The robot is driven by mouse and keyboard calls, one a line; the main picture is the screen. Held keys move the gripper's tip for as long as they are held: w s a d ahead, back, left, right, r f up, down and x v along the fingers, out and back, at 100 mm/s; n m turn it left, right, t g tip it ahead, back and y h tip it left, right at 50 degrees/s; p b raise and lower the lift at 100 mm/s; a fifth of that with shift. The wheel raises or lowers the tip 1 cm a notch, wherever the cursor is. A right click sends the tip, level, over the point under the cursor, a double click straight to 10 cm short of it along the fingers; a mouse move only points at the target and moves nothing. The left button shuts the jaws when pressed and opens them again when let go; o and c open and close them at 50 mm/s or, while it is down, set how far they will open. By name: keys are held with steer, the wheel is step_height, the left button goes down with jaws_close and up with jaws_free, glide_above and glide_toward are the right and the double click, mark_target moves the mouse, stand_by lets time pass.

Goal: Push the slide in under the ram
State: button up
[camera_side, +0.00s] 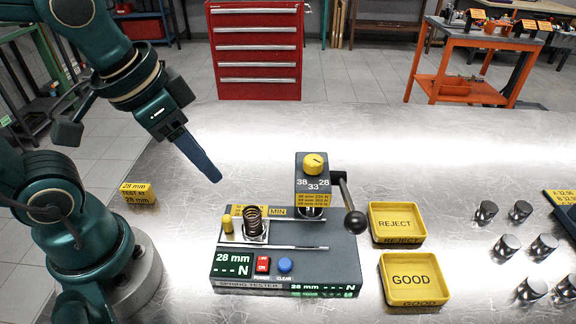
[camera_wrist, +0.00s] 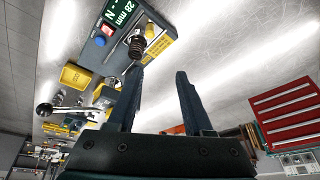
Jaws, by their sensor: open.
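The spring tester (camera_side: 345,265) stands on the metal bench in the side view. Its slide (camera_side: 231,237) is a light plate at the left end of the rails, with a dark coil spring (camera_side: 254,220) upright on it and a yellow knob (camera_side: 227,223) at its left. The ram (camera_side: 313,212) is to the right of the slide, below the head with the yellow dial (camera_side: 315,163). My gripper (camera_side: 214,180) is open and empty, above and to the left of the slide. In the wrist view its two fingers (camera_wrist: 160,78) are apart, with the spring (camera_wrist: 137,45) beyond them.
A lever with a black ball (camera_side: 355,222) sticks out right of the head. Yellow REJECT (camera_side: 398,222) and GOOD (camera_side: 413,278) trays stand farther right, then several metal cylinders (camera_side: 507,247). A yellow 28 mm block (camera_side: 137,193) sits at the left. The bench behind the tester is clear.

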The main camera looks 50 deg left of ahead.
mark_target(226, 217)
steer(key=f+g, duration=0.1)
steer(key=w+d+f+m+g, duration=0.1)
steer(key=f, duration=0.1)
steer(key=f+g, duration=0.1)
steer(key=shift+w+d+f+m+g, duration=0.2)
steer(key=shift+w+m+g, duration=0.1)
steer(key=shift+m, duration=0.1)
steer(key=shift+s+d+f, duration=0.1)
steer(key=shift+f, duration=0.25)
steer(key=shift+s+f+g, duration=0.15)
steer(key=shift+f+g, duration=0.25)
steer(key=shift+f, duration=2.45)
jaws_close()
